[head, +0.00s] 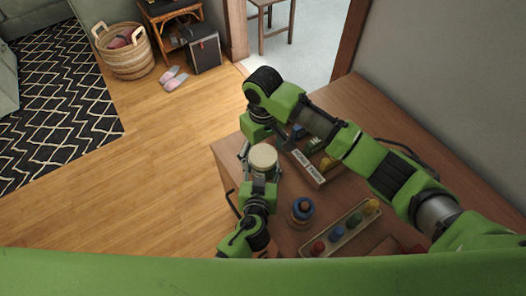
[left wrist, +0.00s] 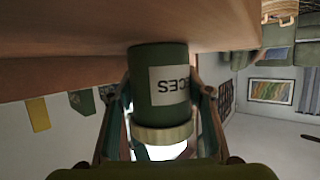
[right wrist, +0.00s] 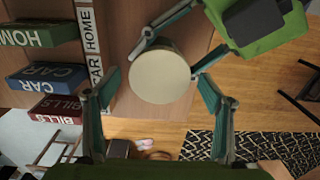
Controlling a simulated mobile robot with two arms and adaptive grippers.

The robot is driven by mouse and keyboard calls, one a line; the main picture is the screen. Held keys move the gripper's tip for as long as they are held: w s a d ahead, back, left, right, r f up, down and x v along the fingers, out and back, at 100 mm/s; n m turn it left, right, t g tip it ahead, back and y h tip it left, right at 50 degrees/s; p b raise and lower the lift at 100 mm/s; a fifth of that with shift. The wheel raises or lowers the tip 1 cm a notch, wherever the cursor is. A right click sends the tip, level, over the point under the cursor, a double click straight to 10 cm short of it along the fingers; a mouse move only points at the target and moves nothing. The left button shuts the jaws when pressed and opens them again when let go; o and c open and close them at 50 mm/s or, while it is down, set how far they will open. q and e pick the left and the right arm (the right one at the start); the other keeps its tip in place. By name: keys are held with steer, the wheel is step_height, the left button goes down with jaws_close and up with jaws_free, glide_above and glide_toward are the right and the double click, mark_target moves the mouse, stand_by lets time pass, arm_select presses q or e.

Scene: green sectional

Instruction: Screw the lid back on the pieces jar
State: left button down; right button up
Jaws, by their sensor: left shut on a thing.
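The pieces jar (left wrist: 160,85) is dark green with a white label, seen upside down in the left wrist view. Its cream lid (head: 263,157) sits on the jar's mouth; I cannot tell how tightly. My left gripper (left wrist: 163,95) is shut on the jar, one finger on each side. The lid's round top (right wrist: 160,72) faces the right wrist camera. My right gripper (right wrist: 157,80) is open, its fingertips left and right of the lid in that view with gaps showing. In the head view my right gripper (head: 246,151) is partly hidden beside the lid.
On the wooden desk (head: 284,240) a sorter (head: 308,168) labelled HOME, CAR and BILLS stands near the right arm. Open floor lies left of the desk.

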steer(key=shift+r, duration=2.3)
steer(key=shift+c, duration=0.4)
steer(key=r+n, duration=0.1)
steer(key=n, duration=0.2)
steer(key=shift+w+r, duration=0.1)
steer(key=shift+r, duration=0.1)
step_height(320, 180, up, 2)
steer(key=n, duration=0.5)
steer(key=shift+n, duration=0.4)
steer(key=shift+f, duration=0.1)
steer(key=shift+f, duration=3.9)
